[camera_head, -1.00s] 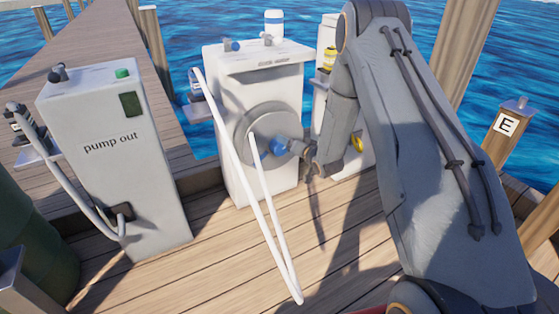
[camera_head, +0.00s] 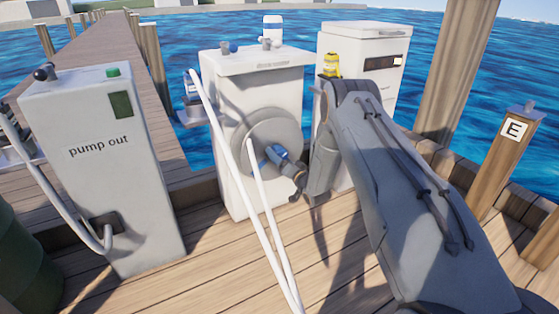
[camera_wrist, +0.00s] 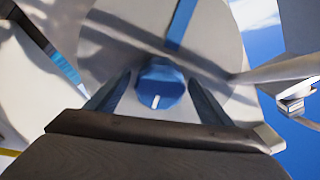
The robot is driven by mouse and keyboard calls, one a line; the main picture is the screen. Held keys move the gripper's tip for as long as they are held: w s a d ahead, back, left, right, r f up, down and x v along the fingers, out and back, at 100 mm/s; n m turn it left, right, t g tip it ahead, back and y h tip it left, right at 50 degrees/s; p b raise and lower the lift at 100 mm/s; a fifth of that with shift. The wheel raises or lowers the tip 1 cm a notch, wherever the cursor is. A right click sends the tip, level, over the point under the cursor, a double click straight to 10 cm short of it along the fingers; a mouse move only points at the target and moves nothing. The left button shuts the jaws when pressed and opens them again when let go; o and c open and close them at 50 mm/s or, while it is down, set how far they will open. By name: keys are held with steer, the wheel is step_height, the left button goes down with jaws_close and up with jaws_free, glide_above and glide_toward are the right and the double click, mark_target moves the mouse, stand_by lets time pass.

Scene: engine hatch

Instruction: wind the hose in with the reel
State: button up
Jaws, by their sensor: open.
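The hose reel (camera_head: 247,125) is a grey disc on the front of the white middle cabinet. The white hose (camera_head: 229,130) hangs in two strands across the reel and down to the deck. My gripper (camera_head: 277,156) is in front of the reel's lower right face. In the wrist view, a round blue knob (camera_wrist: 160,84) with a white mark stands between the fingers of my gripper (camera_wrist: 159,92), which are apart on both sides of it. The reel disc (camera_wrist: 110,55) fills the background there. I cannot tell whether a finger touches the knob.
A white "pump out" cabinet (camera_head: 100,175) stands at left, with a green barrel (camera_head: 28,265) in front. Another white cabinet (camera_head: 372,50) stands behind my arm, and a post marked E (camera_head: 497,160) at right. Water lies beyond the dock; the deck (camera_head: 215,270) in front is partly clear.

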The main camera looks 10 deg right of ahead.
steer(key=shift+w+a, duration=0.15)
steer(key=shift+w, duration=0.15)
steer(key=c, duration=1.1)
steer(key=shift+o, duration=0.2)
